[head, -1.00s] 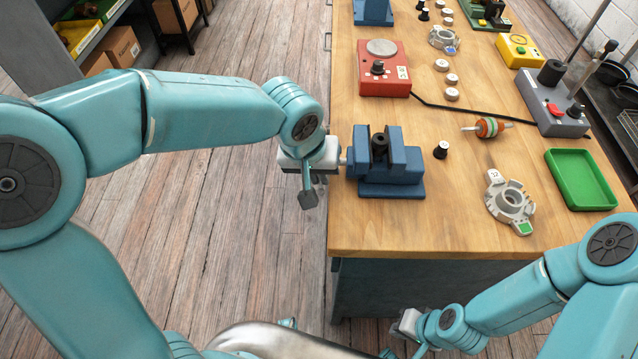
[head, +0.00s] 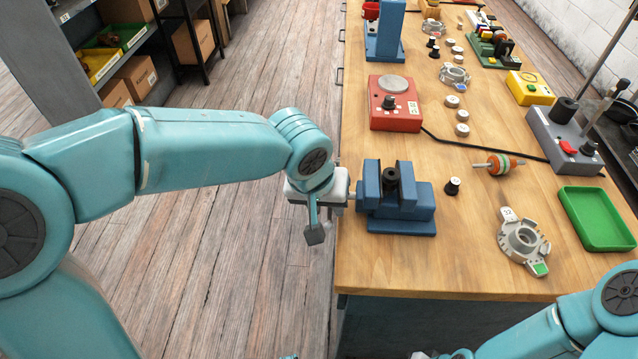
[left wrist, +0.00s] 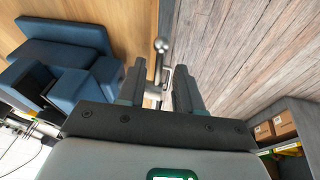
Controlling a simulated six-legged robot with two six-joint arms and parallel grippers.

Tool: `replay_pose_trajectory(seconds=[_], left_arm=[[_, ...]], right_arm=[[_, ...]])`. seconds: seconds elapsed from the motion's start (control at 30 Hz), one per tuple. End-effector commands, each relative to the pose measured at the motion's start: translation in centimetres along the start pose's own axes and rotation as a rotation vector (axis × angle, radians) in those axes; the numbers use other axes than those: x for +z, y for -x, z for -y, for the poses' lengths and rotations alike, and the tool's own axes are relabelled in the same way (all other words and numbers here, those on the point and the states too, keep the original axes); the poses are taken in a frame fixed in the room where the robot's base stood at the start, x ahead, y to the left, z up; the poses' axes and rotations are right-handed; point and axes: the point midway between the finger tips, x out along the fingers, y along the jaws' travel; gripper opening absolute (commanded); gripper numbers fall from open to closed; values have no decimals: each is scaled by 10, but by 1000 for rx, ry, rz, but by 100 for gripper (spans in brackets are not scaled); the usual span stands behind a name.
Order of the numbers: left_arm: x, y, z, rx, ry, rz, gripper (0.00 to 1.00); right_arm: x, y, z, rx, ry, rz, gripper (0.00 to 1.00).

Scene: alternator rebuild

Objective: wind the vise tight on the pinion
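The blue vise (head: 397,212) stands on the near left edge of the wooden bench and also shows in the left wrist view (left wrist: 65,45). The pinion (head: 391,178), a dark hollow cylinder, sits upright between its jaws. My left gripper (head: 325,196) is at the vise's left side, beyond the bench edge. In the left wrist view, my left gripper's fingers (left wrist: 160,85) stand apart, on either side of the vise's metal handle (left wrist: 161,46), with gaps showing beside it. Only a sliver of my right gripper shows at the bottom edge of the head view; its fingers are hidden.
A small dark knob-like part (head: 452,186) stands right of the vise. A rotor (head: 498,164), a grey housing (head: 523,240) and a green tray (head: 598,218) lie farther right. A red device (head: 395,103) stands behind the vise. The front of the bench is clear.

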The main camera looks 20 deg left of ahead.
Motion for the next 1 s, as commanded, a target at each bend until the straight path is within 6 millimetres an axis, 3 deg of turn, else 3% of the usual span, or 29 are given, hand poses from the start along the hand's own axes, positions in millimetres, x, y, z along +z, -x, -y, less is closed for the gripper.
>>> replay_pose_trajectory(seconds=[0.3, 0.5, 0.7, 1.0], left_arm=[[-1, 84, -1, 4, -2, -7, 35], [0, 128, -1, 4, -1, -4, 35], [0, 148, 0, 2, -2, -3, 35], [0, 151, 0, 1, -1, -1, 35]], right_arm=[[0, 10, 4, 0, 0, 0, 0], [0, 15, 6, 0, 0, 0, 0], [0, 17, 6, 0, 0, 0, 0], [0, 17, 6, 0, 0, 0, 0]])
